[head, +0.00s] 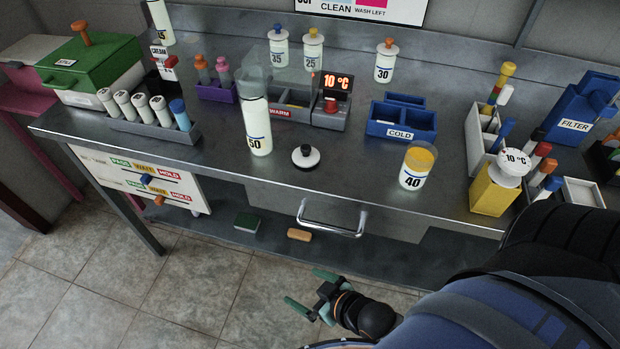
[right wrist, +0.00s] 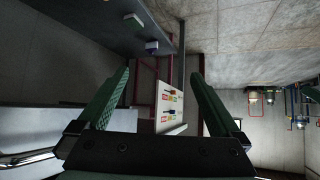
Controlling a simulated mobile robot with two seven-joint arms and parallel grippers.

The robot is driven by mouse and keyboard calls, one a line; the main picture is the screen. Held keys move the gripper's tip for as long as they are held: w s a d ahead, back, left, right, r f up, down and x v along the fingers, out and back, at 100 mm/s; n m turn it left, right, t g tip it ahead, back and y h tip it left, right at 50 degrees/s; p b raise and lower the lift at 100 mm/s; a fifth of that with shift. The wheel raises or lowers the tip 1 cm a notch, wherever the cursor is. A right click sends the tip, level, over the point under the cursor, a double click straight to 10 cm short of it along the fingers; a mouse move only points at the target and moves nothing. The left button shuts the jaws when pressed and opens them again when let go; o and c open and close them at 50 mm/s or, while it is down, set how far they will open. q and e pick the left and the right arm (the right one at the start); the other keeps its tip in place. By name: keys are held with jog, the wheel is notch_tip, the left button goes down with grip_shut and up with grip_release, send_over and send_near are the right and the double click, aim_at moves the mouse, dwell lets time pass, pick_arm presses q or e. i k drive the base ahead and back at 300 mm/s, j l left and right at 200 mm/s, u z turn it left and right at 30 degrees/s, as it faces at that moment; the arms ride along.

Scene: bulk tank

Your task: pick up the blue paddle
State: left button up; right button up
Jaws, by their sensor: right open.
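Two blue-ended sticks stand at the right of the bench in the head view. One blue-tipped stick (head: 507,127) leans in the tall white holder (head: 480,137). The other blue-ended stick (head: 552,184) stands by the yellow box (head: 491,193). I cannot tell which is the blue paddle, as their lower parts are hidden. My right gripper (head: 301,285) is open and empty, low in front of the bench and well away from both. In the right wrist view, its green fingers (right wrist: 160,78) are spread with nothing between them. My left gripper is not in view.
The steel bench (head: 340,185) carries a tall bottle (head: 256,125), a jar marked 40 (head: 416,167), a black-and-white knob (head: 305,156) and a blue COLD box (head: 402,120). A drawer handle (head: 331,220) sticks out in front. The floor below is clear.

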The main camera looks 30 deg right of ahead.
aim_at(508, 125)
jog(key=z, duration=0.45)
jog(key=l+z, duration=0.1)
jog(key=z, duration=0.75)
jog(key=l+z, duration=0.1)
jog(key=z, duration=0.75)
